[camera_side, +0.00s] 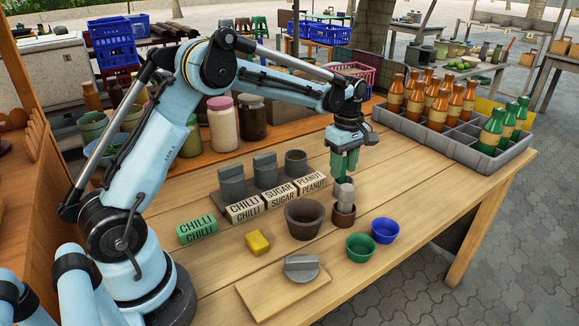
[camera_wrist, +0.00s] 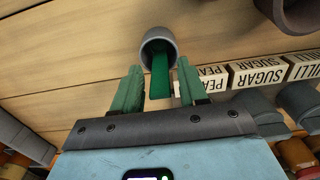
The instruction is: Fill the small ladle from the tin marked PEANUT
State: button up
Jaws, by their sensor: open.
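The PEANUT label block (camera_side: 311,184) stands before an open grey tin (camera_side: 296,166), the rightmost of the row; its contents cannot be made out. My gripper (camera_side: 345,172) points down, its green fingers above a small light-grey piece (camera_side: 345,192) at a small brown cup (camera_side: 343,214). This looks like the small ladle, but I cannot tell clearly. In the wrist view a round grey rim (camera_wrist: 146,43) lies ahead of my gripper (camera_wrist: 157,88). A green strip (camera_wrist: 160,78), perhaps a handle, runs between the open fingers, with gaps at both sides.
Lidded tins (camera_side: 232,184) stand left of the open tin, behind CHILLI and SUGAR blocks. A brown mortar (camera_side: 304,218), green bowl (camera_side: 360,248) and blue bowl (camera_side: 385,231) are near. A grey lid (camera_side: 301,267) lies on a board. A bottle crate (camera_side: 452,146) stands at right.

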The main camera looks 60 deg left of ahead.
grip_shut()
jog(key=shift+r, duration=3.55)
jog(key=s+a+r, duration=0.3)
jog(key=a, duration=0.4)
jog(key=s+a+r, duration=0.2)
jog(key=s+a, duration=0.1)
jog(key=a, duration=0.4)
jog(key=shift+w+d+f, duration=0.15)
jog(key=shift+f, duration=1.9)
jog(key=shift+w+d+f, duration=0.1)
jog(key=shift+f, duration=1.95)
